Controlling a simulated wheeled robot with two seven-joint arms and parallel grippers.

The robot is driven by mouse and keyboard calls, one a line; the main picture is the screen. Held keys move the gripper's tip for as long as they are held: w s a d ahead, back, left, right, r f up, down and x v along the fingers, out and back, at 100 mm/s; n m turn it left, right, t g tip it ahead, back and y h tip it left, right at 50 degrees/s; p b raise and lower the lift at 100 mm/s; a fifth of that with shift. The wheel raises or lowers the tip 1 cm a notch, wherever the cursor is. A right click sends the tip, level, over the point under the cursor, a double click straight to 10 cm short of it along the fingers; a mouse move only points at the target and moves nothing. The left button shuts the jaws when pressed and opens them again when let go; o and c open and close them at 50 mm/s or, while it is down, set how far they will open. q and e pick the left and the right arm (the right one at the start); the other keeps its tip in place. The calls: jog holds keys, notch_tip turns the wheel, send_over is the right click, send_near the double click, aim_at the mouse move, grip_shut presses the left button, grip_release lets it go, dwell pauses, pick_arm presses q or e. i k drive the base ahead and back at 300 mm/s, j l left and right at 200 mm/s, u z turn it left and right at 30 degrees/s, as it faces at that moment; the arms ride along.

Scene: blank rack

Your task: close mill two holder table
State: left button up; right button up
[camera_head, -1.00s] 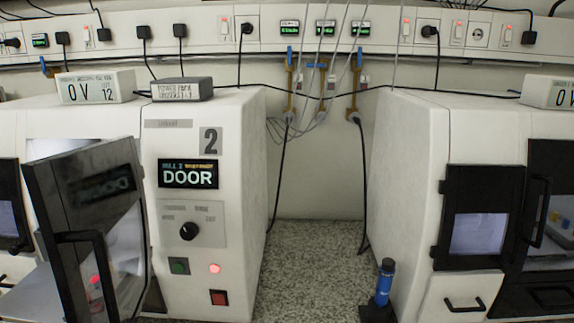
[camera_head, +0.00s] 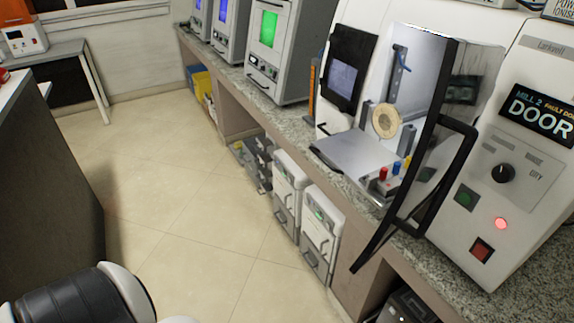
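Mill 2 (camera_head: 490,150) stands on the bench at the right, with "DOOR" on its display. Its black-framed door (camera_head: 440,150) is swung open toward me. The holder table (camera_head: 352,155) is a flat grey plate that reaches out through the front opening past the bench edge. Small red, blue and yellow pieces (camera_head: 396,168) stand at its right end. A pale round disc (camera_head: 386,120) is inside the mill behind the plate. The open door hides part of the interior. Neither gripper shows; a part of my body is at the lower left.
A granite-topped bench (camera_head: 236,78) runs along the right, with several machines with lit screens (camera_head: 276,60) farther back. White units (camera_head: 305,215) stand under the bench. A dark counter (camera_head: 50,185) is at the left. The tiled floor (camera_head: 170,190) between them is clear.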

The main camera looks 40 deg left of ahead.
aim_at(353, 153)
jog(key=u, duration=0.75)
